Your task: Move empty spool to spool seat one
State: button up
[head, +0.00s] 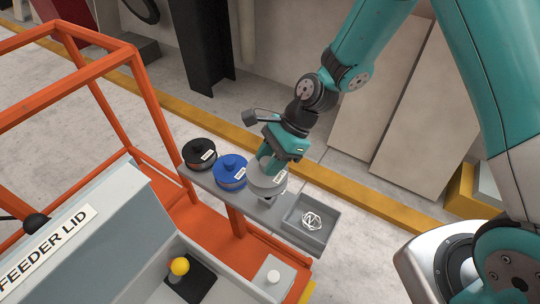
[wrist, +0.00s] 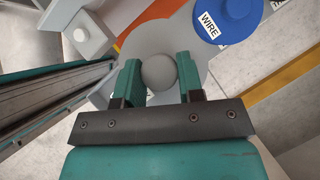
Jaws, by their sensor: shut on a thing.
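The empty spool, a light grey one with a small white label, is at the right end of the grey shelf in the head view (head: 264,188). In the wrist view its grey flange (wrist: 160,38) spreads beyond my fingers. My gripper (head: 270,160) is above it, shut on its round grey knob, which shows between the two teal fingers in the wrist view (wrist: 159,88). I cannot tell whether the spool rests on the shelf or hangs just above it. No seat marked as one is readable.
A blue spool (head: 231,168) and a black spool (head: 199,151) stand left of it on the shelf (head: 207,184). A grey tray (head: 293,223) with tangled white wire is at right. The orange frame (head: 143,82) and feeder lid (head: 90,205) stand left.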

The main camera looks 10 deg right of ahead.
aim_at(270, 179)
jog(key=shift+f+b, duration=1.1)
jog(key=shift+f, duration=1.1)
jog(key=shift+r+p, duration=0.1)
jog(key=shift+p, duration=0.6)
jog(key=shift+f+b, duration=0.9)
jog(key=shift+f, duration=0.8)
jog(key=o, duration=1.2)
jog(key=b+v, duration=0.2)
jog(key=v, duration=1.5)
jog(key=shift+d+r+b, duration=0.1)
jog(key=shift+r+b, duration=0.1)
jog(key=shift+b, duration=0.15)
